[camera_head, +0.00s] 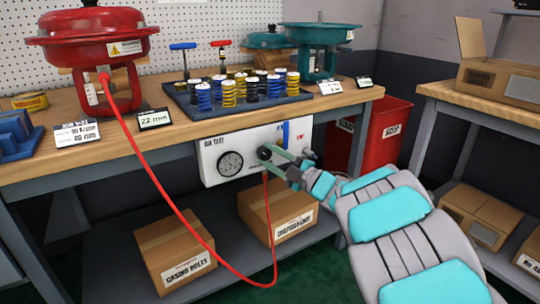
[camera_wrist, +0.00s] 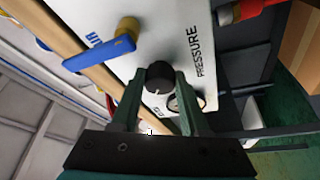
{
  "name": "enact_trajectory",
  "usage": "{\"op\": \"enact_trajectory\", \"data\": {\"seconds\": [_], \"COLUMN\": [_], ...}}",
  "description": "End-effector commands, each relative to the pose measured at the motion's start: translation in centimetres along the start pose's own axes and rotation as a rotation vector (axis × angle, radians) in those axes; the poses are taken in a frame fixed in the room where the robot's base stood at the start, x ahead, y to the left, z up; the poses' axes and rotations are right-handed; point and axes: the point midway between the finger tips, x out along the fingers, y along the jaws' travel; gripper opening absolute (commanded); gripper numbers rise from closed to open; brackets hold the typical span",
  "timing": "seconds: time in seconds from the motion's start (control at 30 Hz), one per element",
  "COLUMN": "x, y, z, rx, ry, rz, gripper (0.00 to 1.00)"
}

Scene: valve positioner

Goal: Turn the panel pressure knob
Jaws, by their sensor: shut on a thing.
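The black pressure knob (camera_wrist: 160,77) sits on the white air test panel (camera_head: 210,150), beside the word PRESSURE in the wrist view. The panel is fixed under the bench's front edge. My gripper (camera_wrist: 160,95) has one finger on each side of the knob and is shut on it. In the head view my gripper (camera_head: 277,158) reaches the panel from the lower right, and its fingers partly hide the knob (camera_head: 264,152). A round gauge (camera_head: 230,163) is on the panel left of the knob. The gauge's reading is too small to tell.
A blue lever (camera_wrist: 100,48) sticks out of the panel close to my gripper. A red hose (camera_head: 180,205) hangs from the red actuator (camera_head: 95,40) and loops up to the panel's underside. A red bin (camera_head: 380,135) stands right of the bench, and boxes (camera_head: 175,255) sit below.

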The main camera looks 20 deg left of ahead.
Motion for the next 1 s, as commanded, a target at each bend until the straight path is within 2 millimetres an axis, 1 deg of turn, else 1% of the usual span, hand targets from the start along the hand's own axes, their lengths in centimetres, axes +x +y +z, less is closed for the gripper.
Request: {"op": "enact_trajectory", "data": {"seconds": [0.2,0.43,0.63,1.0], "x": [-0.08,-0.05,-0.03,-0.05], "y": [-0.26,-0.25,-0.32,-0.34], "z": [0.16,0.13,0.1,0.11], "rx": [0.142,0.23,0.263,0.269], "ry": [-0.006,-0.005,-0.004,-0.004], "rz": [0.056,0.095,0.108,0.11], "gripper": [0.0,0.0,0.0,0.0]}}
